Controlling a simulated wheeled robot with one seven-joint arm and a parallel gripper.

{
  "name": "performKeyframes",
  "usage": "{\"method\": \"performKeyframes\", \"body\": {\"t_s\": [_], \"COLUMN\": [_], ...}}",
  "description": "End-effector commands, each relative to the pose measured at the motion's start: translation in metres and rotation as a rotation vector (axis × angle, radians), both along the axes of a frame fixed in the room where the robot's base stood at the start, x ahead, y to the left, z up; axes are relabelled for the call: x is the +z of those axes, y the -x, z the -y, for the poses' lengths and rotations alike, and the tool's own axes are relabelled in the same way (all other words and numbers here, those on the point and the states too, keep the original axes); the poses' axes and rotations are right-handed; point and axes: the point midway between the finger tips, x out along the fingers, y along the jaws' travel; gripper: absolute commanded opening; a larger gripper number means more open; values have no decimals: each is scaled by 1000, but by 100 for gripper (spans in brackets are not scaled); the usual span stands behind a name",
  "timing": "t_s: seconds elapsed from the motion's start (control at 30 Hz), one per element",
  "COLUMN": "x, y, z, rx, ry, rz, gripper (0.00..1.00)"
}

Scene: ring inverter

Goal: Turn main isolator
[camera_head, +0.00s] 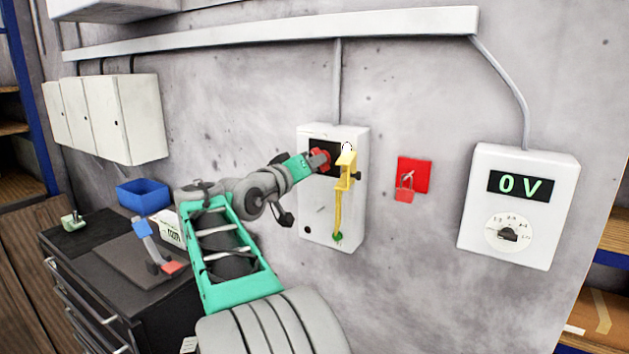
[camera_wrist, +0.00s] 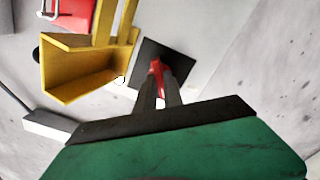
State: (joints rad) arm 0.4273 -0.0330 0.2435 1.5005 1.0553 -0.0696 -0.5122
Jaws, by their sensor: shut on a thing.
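The main isolator is a red rotary handle (camera_head: 321,159) on a black square plate (camera_head: 329,170), on the front of a white box (camera_head: 318,218) on the wall. In the wrist view the red handle (camera_wrist: 156,72) stands out from the black plate (camera_wrist: 176,57), between my fingertips. My gripper (camera_head: 313,161) is shut on the handle. The wrist view shows one grey finger on each side of it (camera_wrist: 160,86). My gripper partly hides the handle and plate, so the handle's exact angle is hard to tell.
A yellow bracket (camera_head: 346,160) projects from the box close right of the handle, with a yellow strip running down. Further right are a red plate with a padlock (camera_head: 412,176) and a meter reading 0 V (camera_head: 520,185). A dark workbench (camera_head: 130,262) stands at lower left.

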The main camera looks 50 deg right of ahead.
Motion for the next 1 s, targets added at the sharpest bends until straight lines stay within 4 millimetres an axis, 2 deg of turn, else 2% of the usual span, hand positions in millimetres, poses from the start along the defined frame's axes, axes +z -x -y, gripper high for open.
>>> {"method": "performKeyframes", "body": {"t_s": [0.03,0.5,0.73,1.0], "x": [-7,-4,-3,0], "y": [0,0,0,0], "z": [0,0,0,0], "rx": [0,0,0,0], "ry": [-3,-42,-54,-60], "rz": [44,452,577,641], "gripper": [0,0,0,0]}}
